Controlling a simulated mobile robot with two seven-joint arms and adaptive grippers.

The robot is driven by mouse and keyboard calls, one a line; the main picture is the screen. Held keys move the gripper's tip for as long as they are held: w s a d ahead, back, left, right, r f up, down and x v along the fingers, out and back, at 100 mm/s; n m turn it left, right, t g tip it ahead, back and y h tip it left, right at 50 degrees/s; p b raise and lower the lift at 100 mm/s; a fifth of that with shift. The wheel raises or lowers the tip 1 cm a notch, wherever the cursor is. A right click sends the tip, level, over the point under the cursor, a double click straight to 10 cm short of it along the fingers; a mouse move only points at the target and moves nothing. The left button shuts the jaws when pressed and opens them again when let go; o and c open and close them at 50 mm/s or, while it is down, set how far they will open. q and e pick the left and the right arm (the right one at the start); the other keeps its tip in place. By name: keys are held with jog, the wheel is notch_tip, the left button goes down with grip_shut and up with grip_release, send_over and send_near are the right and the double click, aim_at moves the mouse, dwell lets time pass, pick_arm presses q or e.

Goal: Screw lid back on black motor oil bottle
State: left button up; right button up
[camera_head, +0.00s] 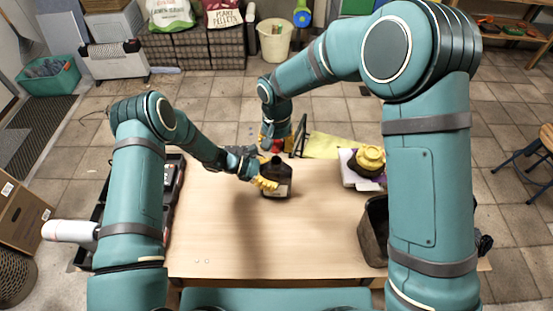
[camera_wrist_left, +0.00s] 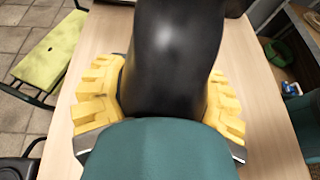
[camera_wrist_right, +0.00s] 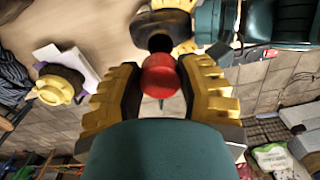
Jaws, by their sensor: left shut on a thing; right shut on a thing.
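The black motor oil bottle (camera_head: 281,187) stands upright on the wooden table. My left gripper (camera_head: 264,182) is shut around its body, with a yellow pad on either side; the bottle (camera_wrist_left: 175,50) fills the middle of the left wrist view. My right gripper (camera_head: 275,140) is above the bottle, pointing down, and is shut on the red lid (camera_wrist_right: 161,76). In the right wrist view the lid is between the fingertips, close to the bottle's dark open mouth (camera_wrist_right: 160,42). The lid appears apart from the mouth and slightly off to its side.
A yellow-topped dark object (camera_head: 369,160) sits on white and purple items at the table's right. A dark open bin (camera_head: 374,230) stands at the right edge, and a black tray (camera_head: 172,195) at the left edge. The table's front middle is clear.

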aim_at(276, 157)
jog(key=shift+f, duration=1.35)
jog(key=shift+f, duration=0.1)
jog(key=shift+f, duration=0.8)
jog(key=shift+f, duration=0.55)
